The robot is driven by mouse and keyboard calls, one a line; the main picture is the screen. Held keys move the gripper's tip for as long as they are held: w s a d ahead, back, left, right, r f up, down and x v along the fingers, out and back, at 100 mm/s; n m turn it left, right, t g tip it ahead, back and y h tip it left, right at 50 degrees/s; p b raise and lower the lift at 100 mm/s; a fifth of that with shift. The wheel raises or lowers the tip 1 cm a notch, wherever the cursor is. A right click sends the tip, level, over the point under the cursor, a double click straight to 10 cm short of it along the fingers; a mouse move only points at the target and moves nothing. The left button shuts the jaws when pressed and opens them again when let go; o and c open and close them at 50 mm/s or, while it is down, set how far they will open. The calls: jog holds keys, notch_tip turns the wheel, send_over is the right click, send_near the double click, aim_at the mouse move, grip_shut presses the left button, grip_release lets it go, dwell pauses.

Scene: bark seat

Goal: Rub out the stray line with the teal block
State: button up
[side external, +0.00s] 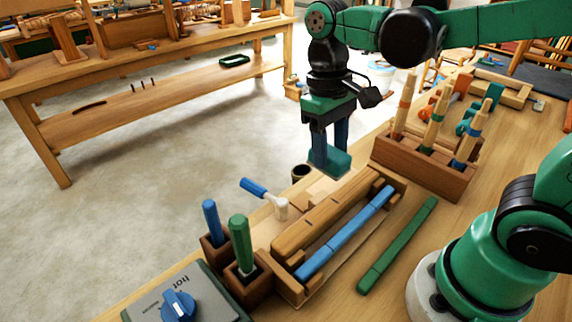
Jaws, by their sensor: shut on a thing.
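The teal block (331,163) is between the dark blue fingers of my gripper (329,148), which is shut on it. My gripper points down over the far edge of the wooden bench, behind the wooden tray. I cannot tell whether the underside of the block touches the bench or hangs above it. I cannot make out the stray line in this view; the surface around the block is partly hidden by the block and tray.
A wooden tray (290,285) holds a blue bar (345,235); a green bar (398,245) lies right of it. A rack (425,170) of upright tools stands behind right. A mallet (265,197), a dark cup (301,172) and upright-handled tools sit left. A grey dial box (185,295) is front left.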

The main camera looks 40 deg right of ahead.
jog(key=shift+w+d+f, duration=0.15)
jog(key=shift+d+f, duration=0.25)
jog(key=shift+d, duration=0.25)
send_over(329, 198)
jog(key=shift+w+f, duration=0.15)
jog(key=shift+f, duration=1.25)
jog(key=shift+w+f, duration=0.1)
jog(key=shift+f, duration=1.25)
jog(key=shift+f, duration=0.6)
jog(key=shift+s+r, duration=0.15)
jog(key=shift+s, duration=1.35)
jog(key=shift+w+f, duration=0.2)
jog(key=shift+w, duration=1.35)
jog(key=shift+r, duration=3)
